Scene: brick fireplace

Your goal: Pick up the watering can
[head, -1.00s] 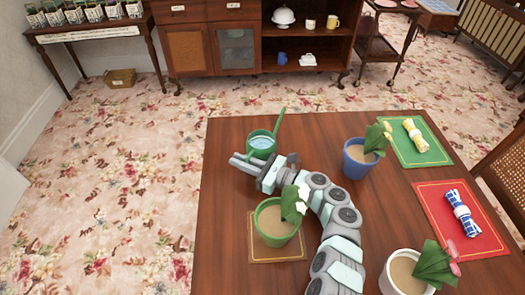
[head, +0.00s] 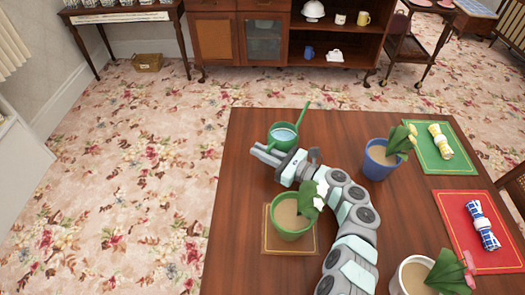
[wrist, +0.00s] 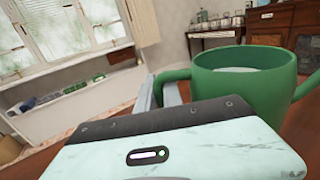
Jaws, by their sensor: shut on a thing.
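The watering can (head: 283,136) is green, with a long spout pointing up and to the right, and water shows in its open top. It appears upright at the table's far left part; I cannot tell whether it is off the table. My gripper (head: 264,152) is beside it, shut on its handle side. In the wrist view the can (wrist: 245,85) is close up, with its curved handle at the left, running down by a grey finger. The gripper body hides the can's lower part and the exact grip.
On the wooden table (head: 350,125), a green pot (head: 290,226) with a plant stands on a brown mat near my arm. A blue pot (head: 379,163) stands to the right, a white pot (head: 402,280) at the front. Green and red placemats with napkins lie further right.

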